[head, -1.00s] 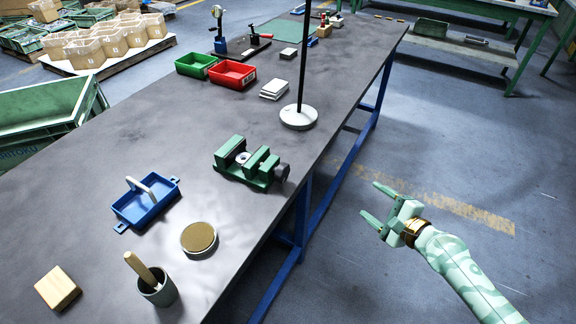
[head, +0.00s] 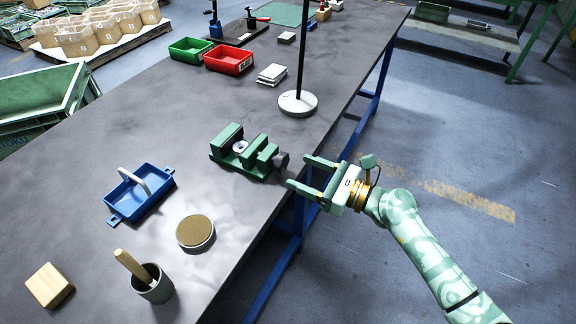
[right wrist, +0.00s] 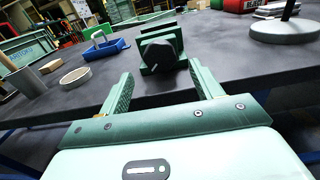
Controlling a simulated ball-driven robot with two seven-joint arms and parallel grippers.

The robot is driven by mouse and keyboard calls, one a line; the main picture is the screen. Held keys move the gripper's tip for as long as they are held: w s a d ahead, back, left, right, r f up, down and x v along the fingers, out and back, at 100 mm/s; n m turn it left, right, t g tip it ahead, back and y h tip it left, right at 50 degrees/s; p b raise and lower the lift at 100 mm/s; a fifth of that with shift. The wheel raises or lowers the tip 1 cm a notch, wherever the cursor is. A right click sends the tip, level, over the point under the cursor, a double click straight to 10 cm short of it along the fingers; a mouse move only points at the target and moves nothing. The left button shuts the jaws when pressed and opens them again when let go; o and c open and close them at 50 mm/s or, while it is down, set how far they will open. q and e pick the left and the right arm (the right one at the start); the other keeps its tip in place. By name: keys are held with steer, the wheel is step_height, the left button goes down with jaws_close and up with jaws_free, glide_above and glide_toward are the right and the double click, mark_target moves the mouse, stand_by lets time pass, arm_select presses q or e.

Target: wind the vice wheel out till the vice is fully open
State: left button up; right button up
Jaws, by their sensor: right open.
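The green vice (head: 243,152) sits on the grey bench near its right edge, with a gap between its jaws. Its dark wheel (head: 281,161) is on the right end, facing my right gripper. My right gripper (head: 297,172) is open and empty, just off the bench edge, with its fingertips close to the wheel. In the right wrist view the wheel (right wrist: 159,55) shows ahead, between and beyond the two open fingers (right wrist: 160,88), apart from them. My left gripper is not in view.
A lamp or stand base (head: 298,103) with a tall black pole stands behind the vice. A blue tray (head: 139,196), a round disc (head: 195,232) and a cup with a wooden handle (head: 153,287) are on the near bench. Red (head: 231,60) and green (head: 190,50) bins stand farther back.

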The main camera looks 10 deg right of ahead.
mark_target(285, 165)
steer(key=x, duration=0.5)
steer(key=shift+b, duration=0.3)
steer(key=c, duration=1)
steer(key=shift+n, duration=0.3)
